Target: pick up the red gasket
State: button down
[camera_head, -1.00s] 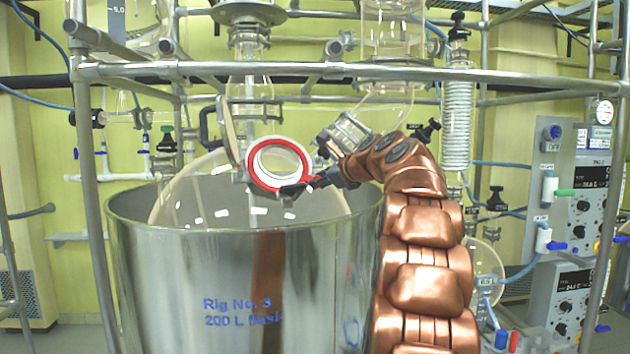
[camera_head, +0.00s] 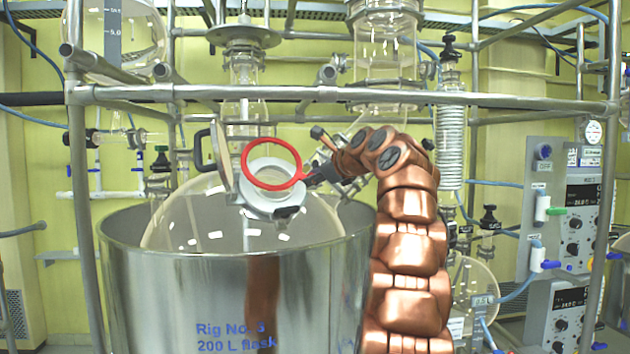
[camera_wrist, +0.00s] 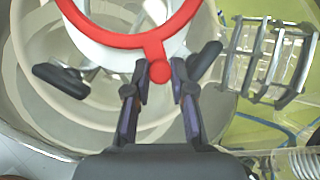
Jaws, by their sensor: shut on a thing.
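The red gasket (camera_head: 272,187) is a thin red ring with a small stem ending in a round tab. My gripper (camera_head: 309,178) comes in from the right in the head view and is shut on this tab. In the wrist view the gasket (camera_wrist: 150,41) reaches away from my gripper (camera_wrist: 160,82), with the tab between the fingertips. The ring is raised and offset from the white neck flange (camera_head: 284,203) of the large glass flask, which shows behind and below it. The wrist view shows the pale flange (camera_wrist: 105,52) through the ring.
The large glass flask (camera_head: 200,215) sits inside a steel vessel (camera_head: 180,300). A horizontal rig pipe (camera_head: 400,97) crosses above the gripper. A clamp-like metal cage (camera_wrist: 265,60) is close on the right in the wrist view. Control boxes (camera_head: 580,220) stand at the right.

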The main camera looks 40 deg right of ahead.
jog(key=s+a+b, duration=0.3)
jog(key=s+b, duration=0.1)
jog(key=s, duration=1.3)
jog(key=shift+s, duration=0.4)
